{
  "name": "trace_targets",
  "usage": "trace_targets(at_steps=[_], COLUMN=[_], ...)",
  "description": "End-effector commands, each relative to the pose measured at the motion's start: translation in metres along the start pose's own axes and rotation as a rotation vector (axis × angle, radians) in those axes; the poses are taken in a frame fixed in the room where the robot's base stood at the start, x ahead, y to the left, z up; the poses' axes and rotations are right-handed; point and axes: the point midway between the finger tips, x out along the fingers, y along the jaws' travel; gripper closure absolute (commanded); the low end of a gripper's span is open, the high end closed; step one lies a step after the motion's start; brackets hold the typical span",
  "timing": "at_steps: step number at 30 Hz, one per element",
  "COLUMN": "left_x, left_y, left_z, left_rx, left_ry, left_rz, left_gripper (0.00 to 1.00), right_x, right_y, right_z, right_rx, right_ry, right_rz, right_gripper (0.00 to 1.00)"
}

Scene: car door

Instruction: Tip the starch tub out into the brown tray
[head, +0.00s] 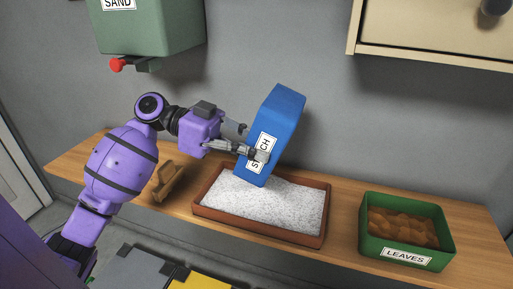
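The blue starch tub (280,118) is held above the brown tray (211,211), tilted, with its white label partly covered by a finger. My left gripper (255,152) is shut on the starch tub from the left side. The brown tray stands on the wooden shelf, and a layer of white speckled material (265,205) covers its floor. The tub's inside is hidden, and I cannot see any stream falling from it. My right gripper is not in view.
A green bin labelled LEAVES (405,258), with brown contents, stands at the right of the wooden shelf (345,210). A wooden scoop-like object (168,182) lies left of the tray. A green SAND container (150,30) with a red knob and a cream cabinet (430,30) hang above.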

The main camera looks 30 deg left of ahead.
Motion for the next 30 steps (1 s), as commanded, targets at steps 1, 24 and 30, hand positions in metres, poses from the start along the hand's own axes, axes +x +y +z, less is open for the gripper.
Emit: trace_targets(at_steps=[1,24,30], left_x=[-0.001,-0.004,-0.004], left_y=[0.000,0.000,0.000], left_z=[-0.005,-0.017,-0.019], left_rx=[0.005,0.000,0.000], left_ry=[-0.030,-0.599,-0.662], left_rz=[-0.001,-0.009,-0.009], left_gripper=[1.00,1.00,1.00], right_x=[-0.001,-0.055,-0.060], right_y=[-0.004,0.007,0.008], right_z=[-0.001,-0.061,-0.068], right_rx=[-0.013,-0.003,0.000], right_ry=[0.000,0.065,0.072], right_rz=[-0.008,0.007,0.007], right_gripper=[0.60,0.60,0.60])
